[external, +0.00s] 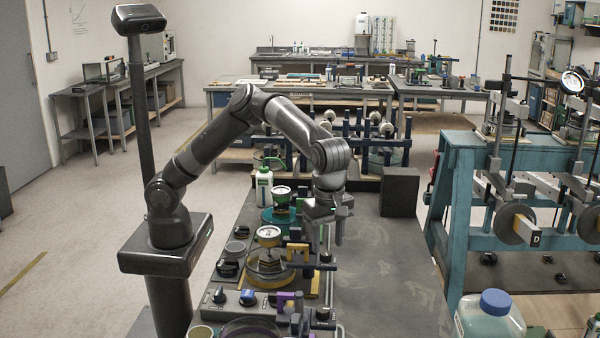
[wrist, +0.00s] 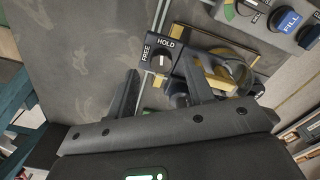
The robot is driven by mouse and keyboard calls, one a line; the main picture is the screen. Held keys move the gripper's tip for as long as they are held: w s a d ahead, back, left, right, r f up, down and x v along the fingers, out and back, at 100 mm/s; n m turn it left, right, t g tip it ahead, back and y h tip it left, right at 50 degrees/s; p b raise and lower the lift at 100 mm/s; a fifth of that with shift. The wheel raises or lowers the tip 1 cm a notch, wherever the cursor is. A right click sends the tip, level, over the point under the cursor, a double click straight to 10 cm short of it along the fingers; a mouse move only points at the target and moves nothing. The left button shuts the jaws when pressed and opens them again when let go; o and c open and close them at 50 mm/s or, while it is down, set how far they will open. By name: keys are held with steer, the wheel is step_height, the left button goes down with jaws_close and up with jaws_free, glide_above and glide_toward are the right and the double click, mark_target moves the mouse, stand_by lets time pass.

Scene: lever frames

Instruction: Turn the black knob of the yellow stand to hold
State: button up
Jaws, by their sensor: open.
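The black knob (wrist: 163,61) shows in the wrist view on a dark plate marked HOLD above it and FREE to its left. A pale line on the knob stands near upright in the picture; I cannot tell exactly which mark it meets. The yellow stand (wrist: 236,43) lies right of the knob, partly hidden by a finger; in the external view its yellow base (external: 262,284) shows. My gripper (external: 325,240) points down beside the stand, fingers apart. In the wrist view my gripper (wrist: 160,74) has the knob in the gap between its fingertips; I see no contact.
A black box (external: 399,191) stands behind my gripper. Gauges and a white bottle (external: 264,188) crowd the bench's left; the grey bench top (external: 390,280) is clear at right.

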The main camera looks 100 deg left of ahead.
mark_target(327, 253)
step_height(327, 253, up, 8)
stand_by(0.7)
